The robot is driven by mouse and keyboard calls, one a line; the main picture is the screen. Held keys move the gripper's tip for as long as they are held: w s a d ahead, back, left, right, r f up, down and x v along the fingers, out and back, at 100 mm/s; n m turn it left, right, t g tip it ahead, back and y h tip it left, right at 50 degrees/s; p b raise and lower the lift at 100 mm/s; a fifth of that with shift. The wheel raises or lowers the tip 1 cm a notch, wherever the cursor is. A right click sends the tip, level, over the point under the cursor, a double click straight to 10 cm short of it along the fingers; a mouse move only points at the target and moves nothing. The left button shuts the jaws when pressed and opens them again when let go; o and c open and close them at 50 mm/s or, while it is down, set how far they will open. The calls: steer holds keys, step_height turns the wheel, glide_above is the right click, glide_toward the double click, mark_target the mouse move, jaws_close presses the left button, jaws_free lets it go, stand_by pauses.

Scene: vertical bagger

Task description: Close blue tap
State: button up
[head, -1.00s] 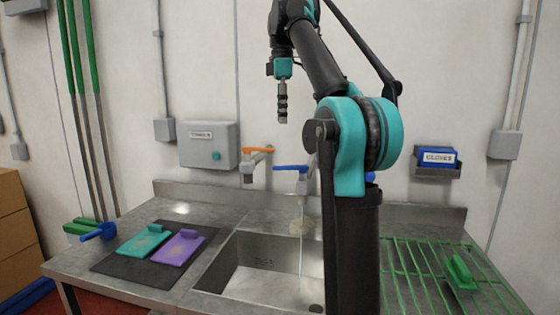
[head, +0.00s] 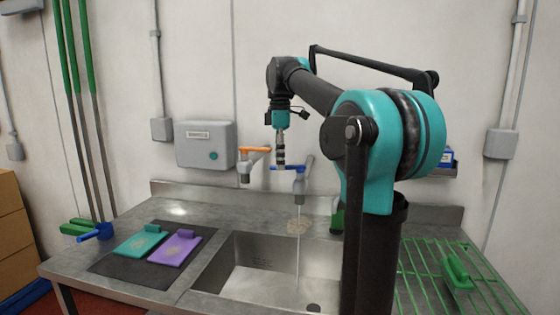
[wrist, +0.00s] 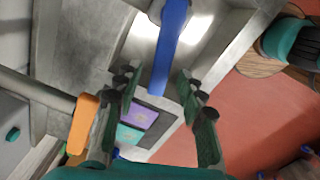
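The blue tap (head: 299,185) stands at the back of the sink, with its blue lever (head: 288,168) pointing left. A thin stream of water runs from its spout into the sink. My gripper (head: 281,165) points down at the lever's left end and overlaps it in the head view. In the wrist view my gripper (wrist: 157,84) is open, with a finger on either side of the blue lever (wrist: 172,45). I cannot tell whether either finger touches it. An orange-levered tap (head: 247,165) stands just left.
The orange lever (wrist: 83,123) is close beside my left finger in the wrist view. A grey wall box (head: 205,145) hangs to the left. A green rack (head: 420,270) is at the right.

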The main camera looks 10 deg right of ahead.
steer(key=shift+f, duration=0.1)
steer(key=shift+c, duration=0.5)
jaws_close()
steer(key=w+m, duration=0.2)
steer(key=m, duration=0.1)
steer(key=shift+d+m, duration=0.25)
steer(key=shift+m, duration=0.05)
steer(key=shift+o, duration=0.5)
jaws_free()
